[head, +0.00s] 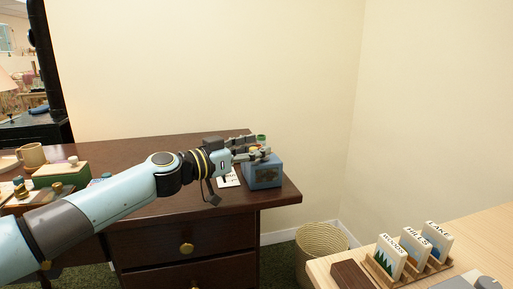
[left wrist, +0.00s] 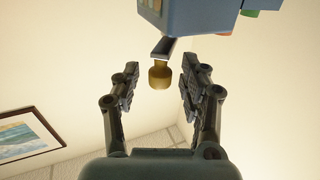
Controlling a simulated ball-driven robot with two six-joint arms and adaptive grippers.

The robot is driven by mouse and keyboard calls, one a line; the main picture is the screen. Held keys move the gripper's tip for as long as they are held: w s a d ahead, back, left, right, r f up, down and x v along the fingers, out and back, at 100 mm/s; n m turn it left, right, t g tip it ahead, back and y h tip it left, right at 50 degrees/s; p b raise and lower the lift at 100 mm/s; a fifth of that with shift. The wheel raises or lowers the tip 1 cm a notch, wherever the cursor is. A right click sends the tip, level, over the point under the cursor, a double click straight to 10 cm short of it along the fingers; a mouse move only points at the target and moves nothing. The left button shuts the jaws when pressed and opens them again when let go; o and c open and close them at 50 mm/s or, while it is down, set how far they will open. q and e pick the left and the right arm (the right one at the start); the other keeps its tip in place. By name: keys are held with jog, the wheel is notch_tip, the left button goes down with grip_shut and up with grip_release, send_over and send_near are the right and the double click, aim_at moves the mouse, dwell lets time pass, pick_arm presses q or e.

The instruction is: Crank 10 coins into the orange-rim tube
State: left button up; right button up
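A blue box (head: 263,173) with a dark front panel stands near the right end of the dark desk. Small green (head: 261,137) and yellow pieces show behind my fingers at its top; I cannot make out an orange-rim tube or coins. In the left wrist view, the blue box (left wrist: 198,14) carries a grey crank arm (left wrist: 162,48) ending in a brass knob (left wrist: 160,75). My left gripper (head: 262,152) is at the box's upper left. In the left wrist view its fingers (left wrist: 158,82) are spread on either side of the knob, with gaps showing. My right gripper is out of view.
A white card (head: 229,179) lies left of the box. A green box (head: 62,173) and a mug (head: 33,155) stand at the desk's left. A wicker basket (head: 320,243) is on the floor. Labelled cards (head: 391,257) stand in a rack on the light table.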

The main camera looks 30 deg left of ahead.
pick_arm(q)
grip_shut()
jog(key=shift+w+d+f, duration=0.1)
dwell(0.3)
